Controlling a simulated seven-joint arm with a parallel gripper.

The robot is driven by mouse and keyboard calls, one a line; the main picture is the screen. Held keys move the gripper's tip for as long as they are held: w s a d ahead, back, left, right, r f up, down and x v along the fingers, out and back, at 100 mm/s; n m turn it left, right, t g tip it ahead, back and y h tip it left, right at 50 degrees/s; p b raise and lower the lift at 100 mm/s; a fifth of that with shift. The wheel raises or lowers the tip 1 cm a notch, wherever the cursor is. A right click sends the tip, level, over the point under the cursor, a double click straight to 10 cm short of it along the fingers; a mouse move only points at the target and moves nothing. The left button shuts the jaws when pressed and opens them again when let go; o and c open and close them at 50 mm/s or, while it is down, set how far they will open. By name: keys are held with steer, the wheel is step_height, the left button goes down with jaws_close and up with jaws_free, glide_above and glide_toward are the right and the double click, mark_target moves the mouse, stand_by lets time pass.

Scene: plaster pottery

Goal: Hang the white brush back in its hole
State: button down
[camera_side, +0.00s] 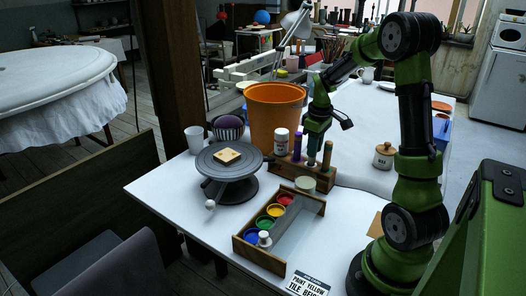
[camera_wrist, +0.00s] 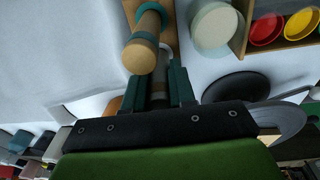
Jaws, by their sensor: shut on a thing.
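My gripper (camera_side: 313,155) points down over the wooden brush rack (camera_side: 290,174) in the side view. In the wrist view its teal fingers (camera_wrist: 158,92) are shut on a slim greyish handle (camera_wrist: 158,98), which seems to be the white brush. Most of that brush is hidden by the fingers, and I cannot tell whether its lower end is in a hole. A tan-topped brush with a teal band (camera_wrist: 147,50) stands right beside the fingers; a tan brush (camera_side: 326,157) also shows in the side view. A purple-handled brush (camera_side: 297,146) stands left of the fingers.
A white labelled can (camera_side: 281,140) and an orange bucket (camera_side: 273,112) stand close to the rack's left and back. A pale round pot (camera_side: 305,184) and a wooden tray of paint pots (camera_side: 279,232) lie in front. The turntable (camera_side: 228,163) with a tile is left.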

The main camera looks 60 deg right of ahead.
steer(key=shift+f, duration=0.3)
steer(key=c, duration=0.8)
jaws_free()
steer(key=shift+c, duration=0.2)
step_height(320, 180, up, 16)
steer(key=s, duration=0.1)
steer(key=s+a+f+m+t+y, duration=0.1)
steer(key=s+a+m+t, duration=0.1)
steer(key=a, duration=1.2)
steer(key=s+a+f+m+t+y, duration=0.1)
steer(key=s+a+t, duration=0.3)
steer(key=a, duration=1)
steer(key=shift+s+a+m+y, duration=0.15)
steer(key=shift+a+m+y, duration=0.15)
steer(key=shift+m, duration=0.2)
